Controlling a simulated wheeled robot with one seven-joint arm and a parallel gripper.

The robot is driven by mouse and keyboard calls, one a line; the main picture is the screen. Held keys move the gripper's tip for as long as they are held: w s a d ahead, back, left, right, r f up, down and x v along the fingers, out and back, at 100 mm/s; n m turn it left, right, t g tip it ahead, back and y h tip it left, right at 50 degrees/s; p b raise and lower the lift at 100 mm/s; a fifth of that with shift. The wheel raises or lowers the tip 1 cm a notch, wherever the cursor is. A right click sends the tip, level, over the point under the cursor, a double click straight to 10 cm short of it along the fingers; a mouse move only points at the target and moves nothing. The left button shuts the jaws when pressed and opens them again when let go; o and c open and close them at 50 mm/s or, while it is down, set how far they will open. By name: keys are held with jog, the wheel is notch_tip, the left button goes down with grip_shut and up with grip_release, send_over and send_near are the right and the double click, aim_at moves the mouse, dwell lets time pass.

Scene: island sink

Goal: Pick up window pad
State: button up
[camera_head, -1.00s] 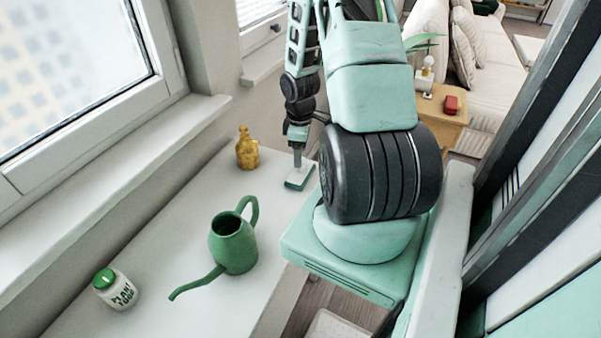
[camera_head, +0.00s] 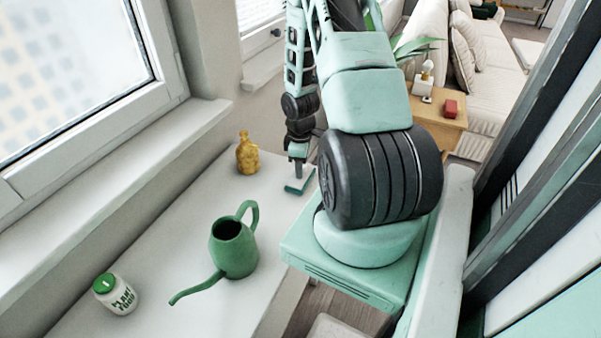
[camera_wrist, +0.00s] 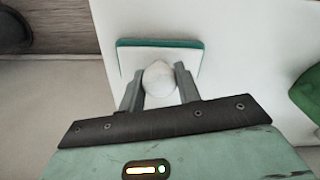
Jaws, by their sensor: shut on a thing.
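The window pad is a flat pad with a teal edge and a pale rounded knob, on the white counter below the window. In the head view the pad (camera_head: 297,186) is near the counter's right edge, under my gripper (camera_head: 297,165). In the wrist view the pad's teal edge (camera_wrist: 158,42) shows beyond the fingers. There my gripper (camera_wrist: 159,84) is shut on the pad's knob, one finger on each side. I cannot tell whether the pad is touching the counter.
A yellow bottle (camera_head: 247,153) stands left of the pad. A green watering can (camera_head: 232,246) and a plant food jar (camera_head: 115,293) stand nearer on the white counter (camera_head: 180,235). The window sill runs along the left. A wooden side table (camera_head: 440,115) is beyond my arm.

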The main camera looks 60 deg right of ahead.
notch_tip(320, 180, up, 10)
dwell(0.5)
